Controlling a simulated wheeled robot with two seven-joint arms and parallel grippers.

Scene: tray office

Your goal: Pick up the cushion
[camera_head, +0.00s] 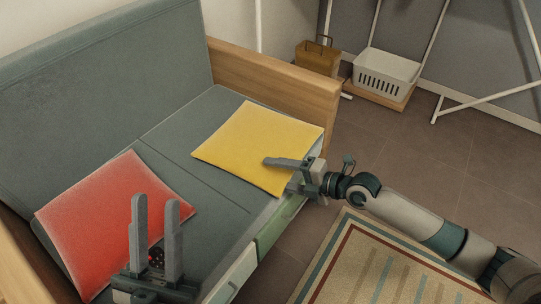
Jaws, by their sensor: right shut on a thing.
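A yellow cushion (256,143) lies on the right part of the grey sofa seat, close to the wooden armrest. A red cushion (110,222) lies on the left part of the seat. My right gripper (282,170) is at the yellow cushion's front right edge. It is shut on that edge, with one finger on top; the other finger is mostly hidden. My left gripper (155,222) is open and points up in front of the red cushion. Nothing shows between its fingers, and it hides part of the red cushion.
The grey sofa (110,60) has a wooden armrest (270,85) beside the yellow cushion. A striped rug (395,265) lies on the floor at the front right. A white basket (385,75) and a brown box (317,60) stand at the back. The floor between is clear.

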